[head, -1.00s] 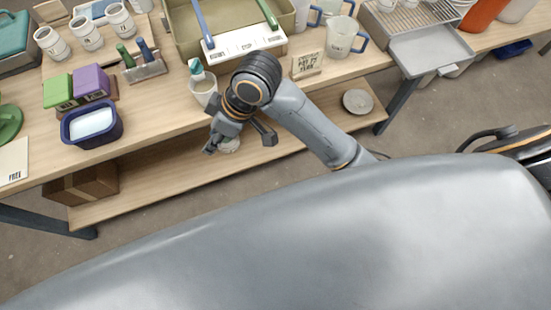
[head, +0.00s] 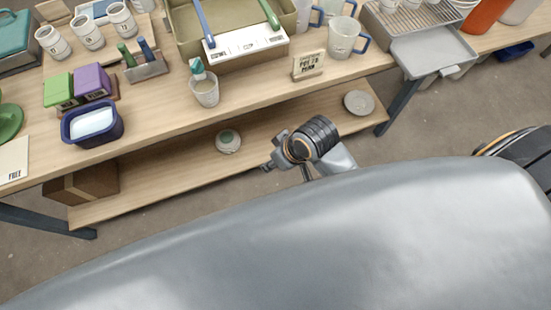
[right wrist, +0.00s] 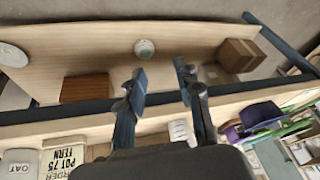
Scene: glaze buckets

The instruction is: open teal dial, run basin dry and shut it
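An olive basin (head: 226,24) stands at the back of the table, with a blue handle (head: 204,22) and a green handle (head: 268,12) over its rim. A white label strip (head: 245,41) is at its front. A teal-topped piece (head: 197,68) shows over a clear cup (head: 205,92); I cannot tell whether it is attached. A round white thing with a teal-green centre (head: 228,141) is on the lower shelf; it also shows in the right wrist view (right wrist: 145,50). My right gripper (head: 272,153) is right of it, open and empty, its fingers apart (right wrist: 162,82). My left gripper is out of view.
A navy tub (head: 93,135), green block (head: 58,91) and purple block (head: 91,82) stand left. A small sign (head: 308,65) and clear mug (head: 346,38) stand right. A cardboard box (head: 82,184) and grey plate (head: 359,103) are on the lower shelf.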

